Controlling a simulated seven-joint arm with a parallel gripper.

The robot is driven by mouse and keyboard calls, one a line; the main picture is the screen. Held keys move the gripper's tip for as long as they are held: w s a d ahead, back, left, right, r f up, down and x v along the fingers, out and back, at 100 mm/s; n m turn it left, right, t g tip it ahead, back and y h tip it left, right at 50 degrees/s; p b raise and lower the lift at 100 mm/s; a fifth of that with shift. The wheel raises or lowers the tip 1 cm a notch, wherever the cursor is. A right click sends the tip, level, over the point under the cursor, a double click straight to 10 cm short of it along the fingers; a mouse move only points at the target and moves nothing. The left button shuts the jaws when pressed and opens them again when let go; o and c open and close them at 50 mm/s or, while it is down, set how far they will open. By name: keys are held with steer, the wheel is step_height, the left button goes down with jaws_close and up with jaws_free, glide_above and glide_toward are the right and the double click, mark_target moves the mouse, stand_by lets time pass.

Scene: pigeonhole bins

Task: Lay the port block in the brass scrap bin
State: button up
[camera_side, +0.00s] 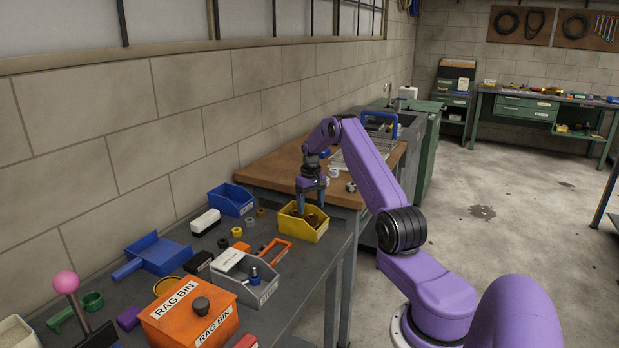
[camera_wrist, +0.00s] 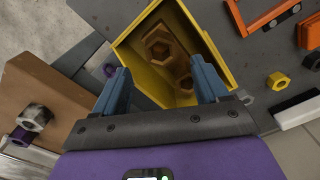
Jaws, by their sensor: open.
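The yellow bin (camera_side: 318,232), which holds brass-coloured pieces, looks like the brass scrap bin; its label is not readable. In the wrist view the yellow bin (camera_wrist: 130,46) lies under my gripper. A hex brass piece (camera_wrist: 158,47) with a hole lies inside, with another brass piece (camera_wrist: 185,84) beside it. I cannot tell whether either is the port block. My gripper (camera_side: 311,203) is at the yellow bin, pointing down. In the wrist view my gripper (camera_wrist: 162,80) has its blue fingers apart, with nothing held between them.
A blue bin (camera_side: 232,200) stands left of the yellow bin. A grey bin (camera_side: 262,288), an orange frame (camera_side: 275,250) and an orange rag bin (camera_side: 188,312) stand nearer the camera. Loose nuts (camera_side: 238,232) lie between. A wooden bench (camera_side: 270,168) adjoins behind.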

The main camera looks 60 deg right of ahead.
step_height(320, 180, up, 12)
steer(key=shift+a+r, duration=0.25)
steer(key=shift+w+a, duration=0.1)
steer(key=shift+w, duration=0.05)
stand_by(0.3)
steer(key=w+a+r+n, duration=0.2)
steer(key=w+a, duration=0.1)
steer(key=a, duration=0.7)
steer(key=w+a+r+n, duration=0.2)
steer(key=a+n, duration=0.1)
steer(key=a, duration=0.7)
steer(key=s+a+r+n, duration=0.1)
steer(key=s+a+n, duration=0.1)
steer(key=a, duration=0.6)
steer(key=s+a+r+n, duration=0.1)
steer(key=s+a, duration=0.2)
steer(key=a, duration=0.5)
steer(key=s+a+n, duration=0.5)
steer(key=s+a, duration=0.7)
steer(key=s, duration=0.2)
steer(key=s+f+n, duration=0.3)
steer(key=s+n, duration=0.2)
steer(key=s, duration=1.2)
steer(key=shift+n, duration=0.3)
steer(key=shift+d, duration=0.1)
